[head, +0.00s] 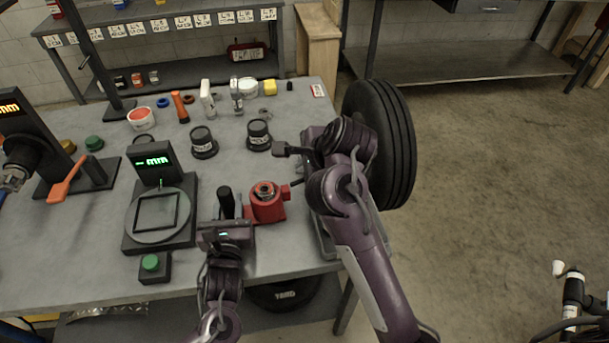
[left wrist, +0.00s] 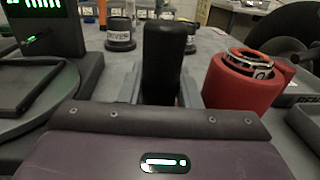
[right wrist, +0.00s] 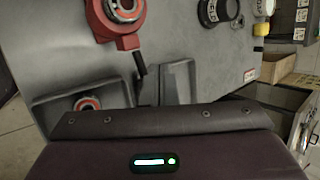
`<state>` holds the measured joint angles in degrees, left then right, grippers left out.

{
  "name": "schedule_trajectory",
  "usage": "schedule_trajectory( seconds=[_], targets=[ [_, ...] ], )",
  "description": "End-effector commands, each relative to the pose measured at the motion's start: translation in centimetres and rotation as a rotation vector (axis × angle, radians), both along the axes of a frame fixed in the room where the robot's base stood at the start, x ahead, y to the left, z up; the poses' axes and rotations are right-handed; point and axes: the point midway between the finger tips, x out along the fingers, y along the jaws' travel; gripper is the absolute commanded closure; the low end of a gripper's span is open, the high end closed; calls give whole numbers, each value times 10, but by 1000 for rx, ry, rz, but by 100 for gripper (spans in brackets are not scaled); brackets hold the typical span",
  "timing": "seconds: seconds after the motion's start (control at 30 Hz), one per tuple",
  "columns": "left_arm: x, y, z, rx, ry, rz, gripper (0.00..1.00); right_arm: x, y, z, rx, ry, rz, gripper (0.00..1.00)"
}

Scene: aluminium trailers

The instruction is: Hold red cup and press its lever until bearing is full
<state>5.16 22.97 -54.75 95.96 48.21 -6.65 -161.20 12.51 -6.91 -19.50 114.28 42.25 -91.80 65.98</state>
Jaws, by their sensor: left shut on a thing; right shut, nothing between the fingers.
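The red cup (head: 267,207) stands on the table, with a metal ring-shaped bearing (head: 265,189) in its top. The cup also shows in the left wrist view (left wrist: 240,90). An upright black handle (head: 226,200) is left of it, and my left gripper (head: 226,222) is shut on this handle (left wrist: 165,50). In the right wrist view a dark lever (right wrist: 140,63) sticks out from the red cup (right wrist: 118,30). My right gripper (head: 279,149) is shut and empty, above and beyond the cup in the head view. Its fingertips (right wrist: 178,82) appear beside the lever, apparently apart from it.
A grey tray (head: 325,240), partly hidden by my right arm, lies right of the cup; a bearing (right wrist: 88,103) is in it. A measuring stand (head: 157,242) with a green button stands left. Two black pots (head: 203,143) are behind. A black tyre (head: 400,150) is at the right edge.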

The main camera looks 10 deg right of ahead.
Motion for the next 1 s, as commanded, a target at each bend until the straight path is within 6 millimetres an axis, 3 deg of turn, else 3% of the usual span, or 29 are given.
schedule_trajectory(
  seconds=[1.0],
  targets=[
    [0, 0, 1, 0, -1, 1, 99, 0, -2, -8, 0, 0, 0, 100]
  ],
)
